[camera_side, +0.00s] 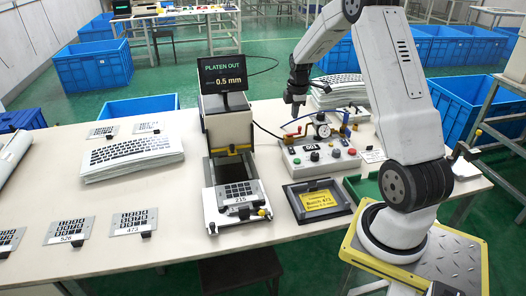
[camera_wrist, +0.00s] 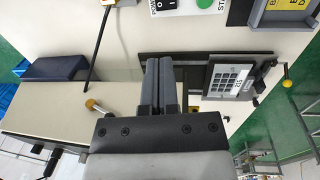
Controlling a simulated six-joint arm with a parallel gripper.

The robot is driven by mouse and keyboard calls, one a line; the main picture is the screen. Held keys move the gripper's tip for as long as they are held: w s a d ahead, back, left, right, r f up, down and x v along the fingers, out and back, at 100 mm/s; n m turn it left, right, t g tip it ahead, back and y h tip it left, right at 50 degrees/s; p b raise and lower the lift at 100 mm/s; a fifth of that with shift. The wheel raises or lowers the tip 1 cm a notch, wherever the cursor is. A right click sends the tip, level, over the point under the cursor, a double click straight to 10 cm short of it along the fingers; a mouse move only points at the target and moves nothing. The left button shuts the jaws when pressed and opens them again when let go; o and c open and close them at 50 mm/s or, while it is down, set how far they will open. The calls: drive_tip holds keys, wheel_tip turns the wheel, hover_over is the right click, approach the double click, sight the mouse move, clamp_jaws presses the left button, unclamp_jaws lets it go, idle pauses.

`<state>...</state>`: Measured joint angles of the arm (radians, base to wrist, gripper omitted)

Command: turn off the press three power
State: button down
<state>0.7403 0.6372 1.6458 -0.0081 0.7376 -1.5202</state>
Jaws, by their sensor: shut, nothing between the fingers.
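The white control box (camera_side: 322,158) stands right of the press (camera_side: 228,130), with a black switch, a green button and a red button on it. In the wrist view the box shows at the top edge, with the black power switch (camera_wrist: 167,4) beside the lettering "POWER" and the green start button (camera_wrist: 204,3). Which way the switch is set is too small to tell. The press display (camera_side: 222,73) is lit and reads "PLATEN OUT 0.5 mm". My gripper (camera_side: 294,108) is above and behind the box, apart from it. In the wrist view its fingers (camera_wrist: 160,64) are together and empty.
A keypad plate marked 215 (camera_side: 238,190) lies on the press platen. A dark framed yellow sign (camera_side: 318,200) lies in front of the box.

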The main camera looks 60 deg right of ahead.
sight(292, 151)
drive_tip(key=shift+f, duration=0.15)
drive_tip(key=f, duration=0.9)
drive_tip(key=w+d+f, duration=0.1)
drive_tip(key=f, duration=0.3)
drive_tip(key=shift+w+f, duration=0.1)
drive_tip(key=shift+f, duration=0.2)
drive_tip(key=shift+d+f, duration=0.1)
drive_tip(key=shift+f, duration=0.25)
idle(0.3)
drive_tip(key=shift+s+a, duration=0.65)
drive_tip(key=shift+w+d+r, duration=0.1)
drive_tip(key=shift+r, duration=0.25)
